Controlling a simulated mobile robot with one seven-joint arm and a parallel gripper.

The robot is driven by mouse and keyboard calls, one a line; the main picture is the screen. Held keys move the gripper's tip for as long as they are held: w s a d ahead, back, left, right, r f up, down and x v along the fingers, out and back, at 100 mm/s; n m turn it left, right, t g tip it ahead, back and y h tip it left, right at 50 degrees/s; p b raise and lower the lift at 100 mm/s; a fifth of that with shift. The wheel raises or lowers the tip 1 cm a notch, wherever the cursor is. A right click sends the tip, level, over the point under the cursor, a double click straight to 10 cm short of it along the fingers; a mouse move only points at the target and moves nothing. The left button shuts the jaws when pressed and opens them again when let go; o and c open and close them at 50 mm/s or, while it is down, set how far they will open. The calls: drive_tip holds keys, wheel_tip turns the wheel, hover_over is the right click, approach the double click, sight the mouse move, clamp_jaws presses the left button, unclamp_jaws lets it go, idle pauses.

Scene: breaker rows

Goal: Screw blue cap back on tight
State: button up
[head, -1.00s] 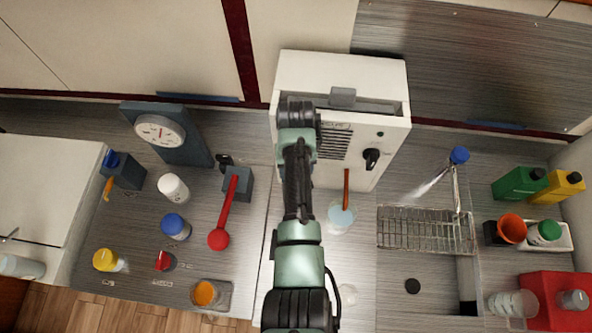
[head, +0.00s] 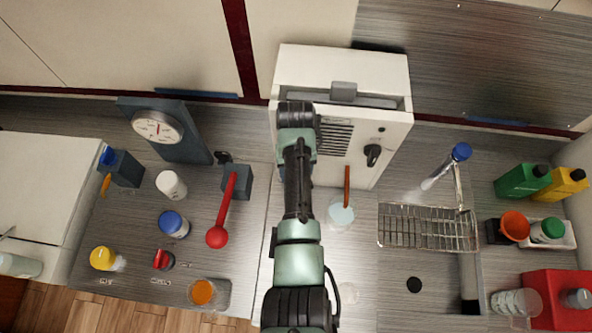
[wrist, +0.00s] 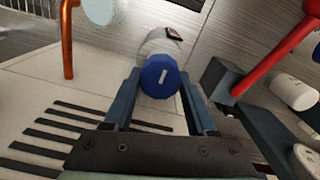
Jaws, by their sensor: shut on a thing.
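The blue cap (wrist: 160,76), round with a white bar mark, sits between the fingertips of my gripper (wrist: 159,84) in the wrist view. My gripper is shut on it. A pale grey-white jar (wrist: 160,42) shows just beyond the cap, in line with it; I cannot tell how far the cap is threaded on. In the head view my arm hides this cap, the jar and the fingers. Another jar with a blue lid (head: 174,224) stands on the left counter, apart from my arm.
A white machine with vents and a black knob (head: 372,155) stands behind my arm. A dish rack (head: 428,228) is farther right.

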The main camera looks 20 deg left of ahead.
drive_tip(key=shift+f+b, duration=0.3)
drive_tip(key=shift+f, duration=0.2)
drive_tip(key=o, duration=1.4)
drive_tip(key=shift+r, duration=0.1)
drive_tip(key=shift+r, duration=6.5)
